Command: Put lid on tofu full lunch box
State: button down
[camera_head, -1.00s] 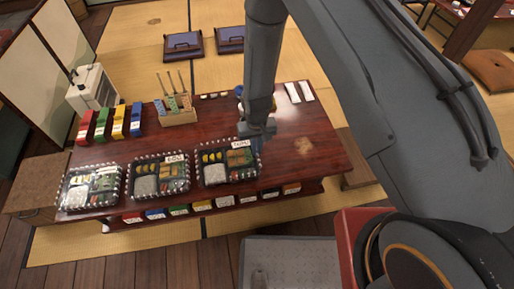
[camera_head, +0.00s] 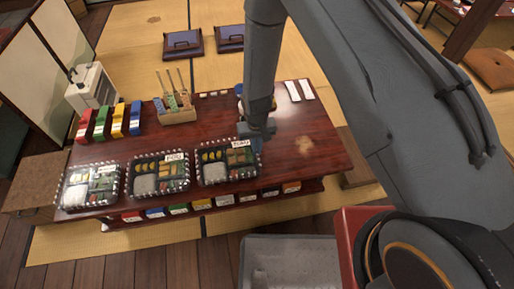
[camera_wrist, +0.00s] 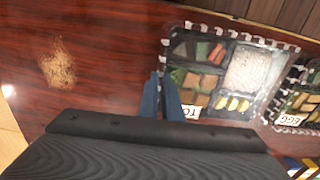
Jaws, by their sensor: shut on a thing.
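The tofu lunch box (camera_head: 214,172) is the rightmost of the row of black boxes on the dark red table, with rice, yellow slices, brown cubes and vegetables inside. It also shows in the wrist view (camera_wrist: 238,70), where its label is partly hidden by a finger. A black-and-white dashed edge runs around it. My gripper (camera_wrist: 161,98) is at the box's edge by the label, fingers pointing down, close together. It appears shut on the clear lid, which is hard to make out; I cannot tell how the lid sits. In the head view my gripper (camera_head: 259,136) is at the box's upper right corner.
The egg lunch box (camera_head: 146,183) and another box (camera_head: 77,193) stand to the left.

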jog(key=shift+f, duration=0.6)
dwell(1.2)
dwell(0.4)
jog(key=c, duration=1.3)
grip_release()
jog(key=shift+r, duration=0.1)
jog(key=shift+r+p, duration=2.45)
jog(key=shift+r, duration=1.45)
jog(key=shift+c, duration=0.3)
